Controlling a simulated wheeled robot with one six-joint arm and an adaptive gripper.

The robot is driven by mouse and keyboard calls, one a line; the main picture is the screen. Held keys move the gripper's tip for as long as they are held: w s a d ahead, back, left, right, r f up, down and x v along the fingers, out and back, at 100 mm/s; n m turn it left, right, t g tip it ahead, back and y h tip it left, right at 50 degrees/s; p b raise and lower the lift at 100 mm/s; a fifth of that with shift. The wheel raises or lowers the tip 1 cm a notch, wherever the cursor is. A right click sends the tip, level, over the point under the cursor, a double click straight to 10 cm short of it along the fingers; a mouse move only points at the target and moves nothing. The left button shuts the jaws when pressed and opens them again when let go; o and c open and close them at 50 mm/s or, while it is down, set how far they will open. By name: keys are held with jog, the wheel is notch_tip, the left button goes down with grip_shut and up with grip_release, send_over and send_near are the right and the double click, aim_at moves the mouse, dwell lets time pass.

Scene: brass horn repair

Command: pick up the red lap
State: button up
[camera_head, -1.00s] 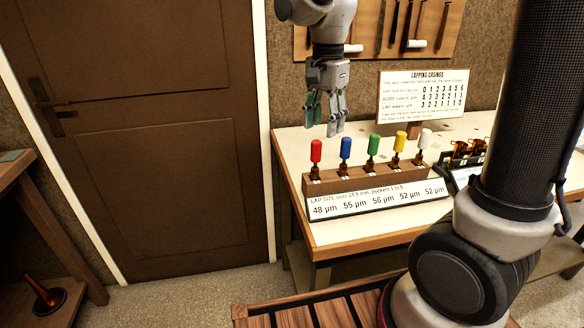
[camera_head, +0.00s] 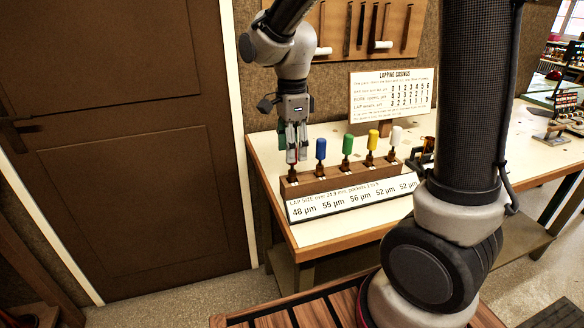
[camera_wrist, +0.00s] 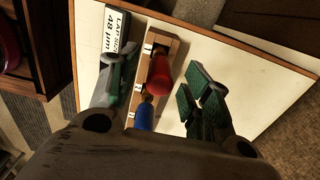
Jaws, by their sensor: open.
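The red lap (camera_wrist: 159,76) stands in the end pocket of the wooden rack (camera_head: 330,182), over the 48 µm label. In the head view the red lap (camera_head: 291,153) is mostly hidden behind my fingers. My gripper (camera_head: 291,150) is open and points down over that left end of the rack. In the wrist view the red handle shows between the two spread fingers of my gripper (camera_wrist: 160,90), with a gap to the right finger; whether the left one touches it I cannot tell. The blue lap (camera_head: 321,149) stands close by on the right.
Green (camera_head: 347,145), yellow (camera_head: 373,140) and white (camera_head: 397,136) laps stand further right in the rack. A sign (camera_head: 393,95) stands behind on the workbench (camera_head: 335,240). Brass parts (camera_head: 425,152) lie to the right. The bench top left of the rack is clear.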

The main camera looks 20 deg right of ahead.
jog(key=shift+f, duration=0.25)
grip_shut()
jog(key=shift+r, duration=0.1)
